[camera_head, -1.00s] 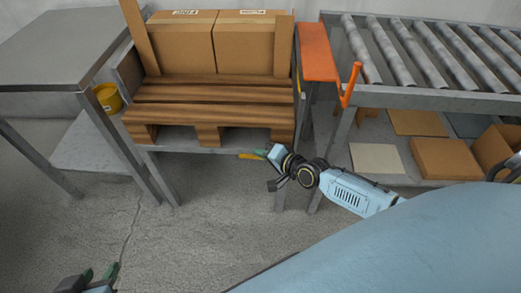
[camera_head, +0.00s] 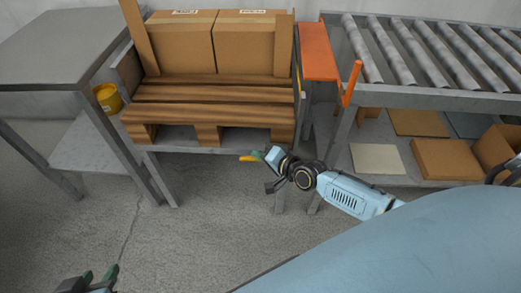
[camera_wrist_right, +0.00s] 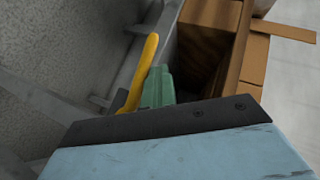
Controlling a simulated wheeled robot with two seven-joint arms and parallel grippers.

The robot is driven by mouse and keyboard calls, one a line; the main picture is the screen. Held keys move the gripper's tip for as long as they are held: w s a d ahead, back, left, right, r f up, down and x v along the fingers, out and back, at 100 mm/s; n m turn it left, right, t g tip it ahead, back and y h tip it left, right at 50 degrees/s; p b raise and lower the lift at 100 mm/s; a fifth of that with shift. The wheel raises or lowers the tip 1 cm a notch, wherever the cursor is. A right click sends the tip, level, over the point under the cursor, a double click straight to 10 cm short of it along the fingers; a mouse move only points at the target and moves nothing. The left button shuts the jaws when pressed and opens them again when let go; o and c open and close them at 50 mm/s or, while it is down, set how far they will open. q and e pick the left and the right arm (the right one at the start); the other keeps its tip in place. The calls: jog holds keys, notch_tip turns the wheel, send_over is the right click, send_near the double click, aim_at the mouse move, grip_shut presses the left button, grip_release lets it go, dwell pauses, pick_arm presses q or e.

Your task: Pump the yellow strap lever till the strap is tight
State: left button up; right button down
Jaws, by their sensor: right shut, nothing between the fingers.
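The yellow strap lever (camera_head: 248,158) shows as a short bar below the pallet's front edge. In the right wrist view the lever (camera_wrist_right: 141,72) is a long yellow bar beside the green fingers. My right gripper (camera_head: 259,155) is shut with nothing between its fingers, right up against the lever. The fingers (camera_wrist_right: 157,88) are next to the lever, but I cannot tell if they touch it. A thin yellow strip, perhaps the strap (camera_head: 299,77), shows by the right end of the load; its tightness cannot be seen. My left gripper (camera_head: 98,278) is open and empty at the bottom left.
Two cardboard boxes (camera_head: 180,48) stand on a wooden pallet (camera_head: 210,113) on a grey frame. An orange plate (camera_head: 318,52) and orange post (camera_head: 351,83) stand to the right, beside a roller conveyor (camera_head: 430,50). A grey table (camera_head: 55,50) and yellow bucket (camera_head: 108,97) are left.

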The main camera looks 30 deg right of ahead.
jog(key=shift+a+f, duration=0.25)
jog(key=shift+f, duration=0.2)
dwell(0.6)
jog(key=s+d+r+p, duration=0.1)
jog(key=d+r+p, duration=0.2)
jog(key=r+p, duration=0.1)
jog(key=shift+s+r, duration=0.3)
jog(key=shift+r, duration=0.55)
jog(key=shift+r, duration=0.1)
jog(key=shift+s+d+r+p, duration=0.2)
jog(key=shift+d+r+p, duration=0.15)
jog(key=shift+r+p, duration=0.3)
jog(key=shift+s+d+r+p, duration=0.25)
jog(key=shift+d+r+p, duration=0.2)
jog(key=shift+r, duration=0.25)
jog(key=shift+s+d+r+p, duration=0.2)
jog(key=shift+d+r+p, duration=0.1)
jog(key=shift+r+p, duration=0.35)
jog(key=shift+r, duration=0.15)
